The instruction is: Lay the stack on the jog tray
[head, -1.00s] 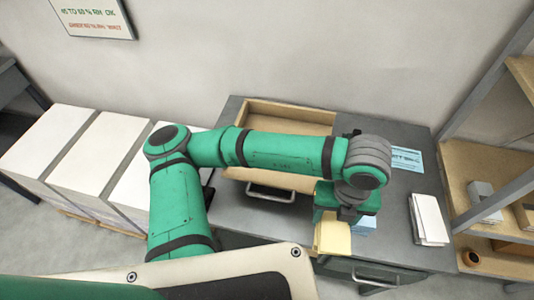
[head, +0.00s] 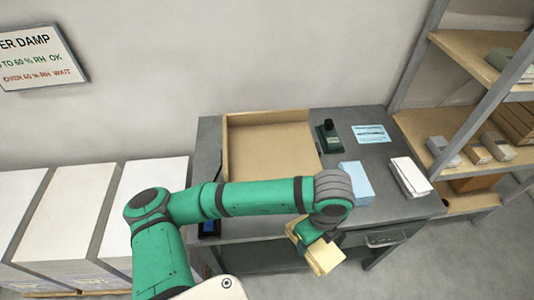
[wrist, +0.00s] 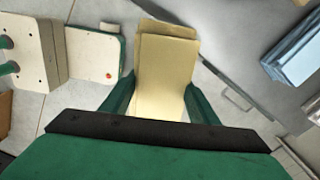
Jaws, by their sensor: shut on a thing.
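A yellow stack of paper (head: 325,257) is held by my gripper (head: 303,238) in front of the table's front edge, and it looks tilted in the head view. In the wrist view the yellow stack (wrist: 165,75) lies between the two green fingers of my gripper (wrist: 160,105), which are shut on its sides. The jog tray (head: 262,148) is an open tan wooden tray on the grey table, at the back left of the table top. It looks empty; my arm hides part of its front.
On the table (head: 385,205) are a blue stack (head: 356,181), a white stack (head: 409,177), a blue card (head: 371,134) and a dark green device (head: 328,137). Tall white paper stacks (head: 75,215) stand left of the table, a shelf (head: 465,150) right.

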